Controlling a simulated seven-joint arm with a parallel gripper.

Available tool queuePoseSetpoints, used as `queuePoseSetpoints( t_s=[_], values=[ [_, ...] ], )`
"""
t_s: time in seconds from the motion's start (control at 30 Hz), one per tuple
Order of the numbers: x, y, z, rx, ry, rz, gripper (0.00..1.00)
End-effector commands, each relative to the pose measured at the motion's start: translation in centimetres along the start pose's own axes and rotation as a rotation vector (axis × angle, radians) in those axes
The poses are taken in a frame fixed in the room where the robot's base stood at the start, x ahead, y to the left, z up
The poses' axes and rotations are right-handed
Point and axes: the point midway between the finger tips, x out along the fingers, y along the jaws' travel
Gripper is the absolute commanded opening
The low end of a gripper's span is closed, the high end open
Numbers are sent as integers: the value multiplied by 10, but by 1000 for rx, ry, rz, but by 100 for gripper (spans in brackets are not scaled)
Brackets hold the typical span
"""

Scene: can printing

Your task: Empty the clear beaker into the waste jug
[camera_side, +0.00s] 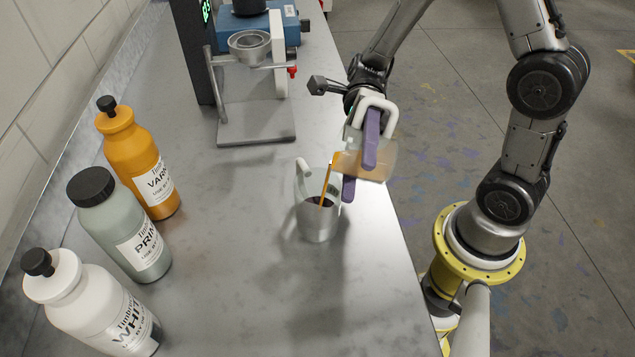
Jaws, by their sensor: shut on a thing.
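My gripper (360,164), with purple fingers, is shut on the clear beaker (382,168) and holds it above the bench near the right edge. The beaker is tipped steeply, its mouth to the lower left and its pale handle on top. Amber liquid shows inside it. A thin orange stream (326,186) runs from its lip down into the waste jug (318,224). The jug is translucent grey, stands upright on the bench below, and has dark contents and a handle at its back left. The beaker and a finger partly overlap the jug's right rim in the picture.
Orange (130,150), grey-green (112,215) and white (75,290) bottles stand capped along the left wall. A stand with a metal cup (250,46) and a blue device (288,24) are at the back. The bench (225,260) is clear between bottles and jug.

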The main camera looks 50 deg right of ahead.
Motion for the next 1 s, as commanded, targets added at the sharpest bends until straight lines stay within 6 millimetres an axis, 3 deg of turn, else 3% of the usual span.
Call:
queuePoseSetpoints(
  t_s=[1.0],
  values=[
    [0,1,11,105,8,1,19]
  ],
)
